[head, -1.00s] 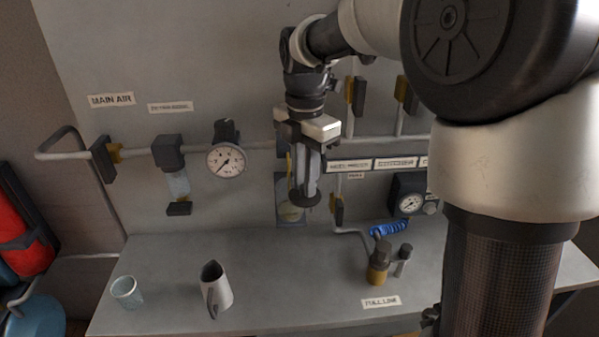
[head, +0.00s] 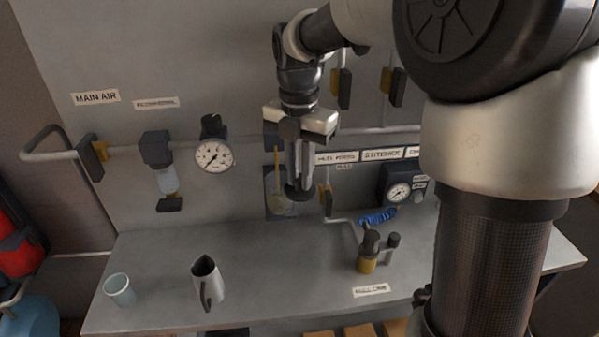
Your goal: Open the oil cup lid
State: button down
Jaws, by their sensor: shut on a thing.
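My gripper (head: 299,186) points down in front of the grey back panel, just right of the oil cup. It is shut on a dark round piece (head: 298,194) that looks like the oil cup lid. I cannot tell whether the lid touches the cup.
A pressure gauge (head: 214,155) and a filter (head: 160,165) are on the pipe to the left. A grey jug (head: 208,283) and a pale cup (head: 120,290) stand on the bench (head: 270,270). A brass fitting (head: 367,262) stands at right. The bench's middle is clear.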

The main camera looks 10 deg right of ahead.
aim_at(299, 180)
jog(key=c, duration=1.6)
grip_release()
jog(key=shift+c, duration=0.2)
jog(key=shift+r, duration=0.15)
notch_tip(299, 180, up, 17)
jog(key=p, duration=0.1)
jog(key=shift+r, duration=0.1)
jog(key=s+d+f+m+t, duration=0.2)
jog(key=s+f+m, duration=0.3)
jog(key=s+m, duration=0.5)
jog(key=s+d+f+m+t, duration=0.3)
jog(key=s+f+m, duration=0.3)
jog(key=m, duration=1.2)
jog(key=s+d, duration=0.1)
jog(key=s, duration=0.2)
jog(key=shift+s+d+f+m+t, duration=0.15)
jog(key=shift+s+d+m+t, duration=0.05)
jog(key=shift+s+m+t, duration=0.15)
